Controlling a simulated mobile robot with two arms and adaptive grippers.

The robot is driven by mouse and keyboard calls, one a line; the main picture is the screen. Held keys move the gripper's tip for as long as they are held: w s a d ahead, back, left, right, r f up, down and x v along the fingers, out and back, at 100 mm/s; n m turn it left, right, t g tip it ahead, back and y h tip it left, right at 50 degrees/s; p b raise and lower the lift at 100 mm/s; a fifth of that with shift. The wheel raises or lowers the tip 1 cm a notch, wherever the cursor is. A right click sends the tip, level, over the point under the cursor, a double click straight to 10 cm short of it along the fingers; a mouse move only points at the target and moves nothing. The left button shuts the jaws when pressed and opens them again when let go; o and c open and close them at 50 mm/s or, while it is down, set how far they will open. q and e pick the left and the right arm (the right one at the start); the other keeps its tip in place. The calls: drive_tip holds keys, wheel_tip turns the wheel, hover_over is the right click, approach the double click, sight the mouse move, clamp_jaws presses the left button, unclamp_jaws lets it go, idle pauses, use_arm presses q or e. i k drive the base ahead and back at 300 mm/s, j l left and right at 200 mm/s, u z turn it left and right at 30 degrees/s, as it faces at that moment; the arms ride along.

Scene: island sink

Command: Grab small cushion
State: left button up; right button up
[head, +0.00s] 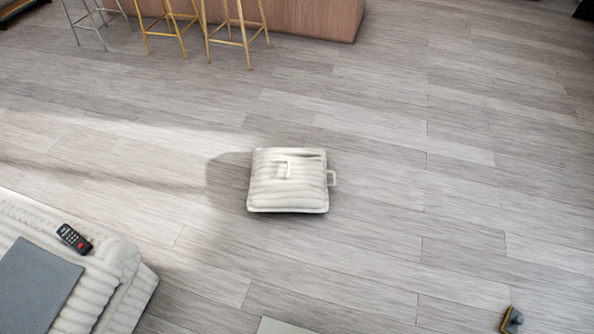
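A small white, ribbed cushion (288,197) lies flat on the wooden floor near the middle of the head view. A pale squared loop stands out on its top and another at its right edge; I cannot tell what these belong to. No gripper is near or touching the cushion. A small black and yellow part (511,320) shows at the bottom right edge; it may be the tip of my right gripper, but I cannot be sure. My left gripper is out of view.
A white ribbed sofa (125,285) fills the lower left, with a dark remote (74,238) and a grey cloth (38,285) on it. Several stools (237,35) stand by a wooden island (310,18) at the top. The floor around the cushion is clear.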

sight(283, 179)
drive_tip(key=i+l+u, duration=0.15)
drive_tip(key=i+l, duration=0.3)
drive_tip(key=i+l+u, duration=0.2)
drive_tip(key=i+l, duration=0.2)
drive_tip(key=l, duration=0.15)
drive_tip(key=i+l+u, duration=0.15)
drive_tip(key=i+l, duration=0.25)
drive_tip(key=l, duration=0.2)
